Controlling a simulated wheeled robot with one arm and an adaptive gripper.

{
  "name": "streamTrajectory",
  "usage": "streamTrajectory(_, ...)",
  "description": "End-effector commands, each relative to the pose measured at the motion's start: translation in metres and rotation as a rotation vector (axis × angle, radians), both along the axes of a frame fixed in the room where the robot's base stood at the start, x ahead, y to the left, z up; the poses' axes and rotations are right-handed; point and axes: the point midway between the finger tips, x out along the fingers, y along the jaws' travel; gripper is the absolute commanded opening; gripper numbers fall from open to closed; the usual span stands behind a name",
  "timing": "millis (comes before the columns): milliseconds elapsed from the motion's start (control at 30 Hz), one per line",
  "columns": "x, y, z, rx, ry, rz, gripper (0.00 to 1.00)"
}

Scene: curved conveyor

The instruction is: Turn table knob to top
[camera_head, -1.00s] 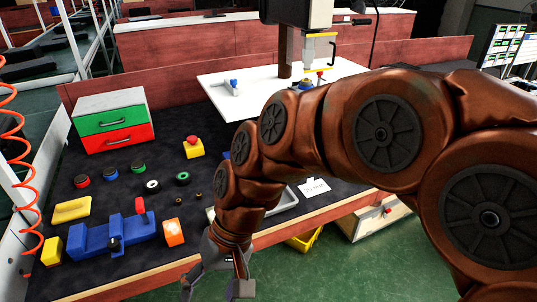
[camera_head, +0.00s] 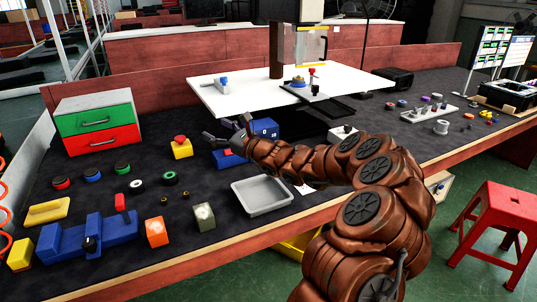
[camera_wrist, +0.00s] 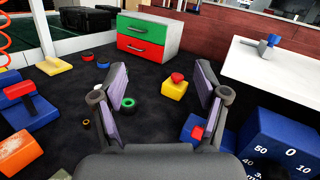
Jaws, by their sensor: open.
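A blue box with white dial numbers (camera_wrist: 268,138) stands at the lower right of the wrist view. A dark shape at its bottom edge may be the knob, but it is cut off and I cannot tell where it points. In the head view the blue box (camera_head: 265,127) is partly hidden behind my arm. My gripper (camera_head: 216,131) is open and empty, left of the box and above the black table. In the wrist view its fingers (camera_wrist: 160,97) are spread wide, with the box outside them to the right.
A yellow block with a red button (camera_wrist: 175,86) is ahead of my fingers. A blue part with a red lever (camera_wrist: 197,133) is close to the right finger. A green-and-red drawer unit (camera_head: 97,122) stands at the back left. A grey tray (camera_head: 262,196) lies near the front edge.

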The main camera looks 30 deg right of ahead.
Motion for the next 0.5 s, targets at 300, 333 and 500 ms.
streamTrajectory(300, 0.009, -0.188, -0.142, 0.359, 0.184, -0.415, 0.73)
streamTrajectory(333, 0.007, -0.197, -0.148, 0.375, 0.192, -0.434, 0.73)
streamTrajectory(500, 0.003, -0.22, -0.166, 0.419, 0.211, -0.488, 0.73)
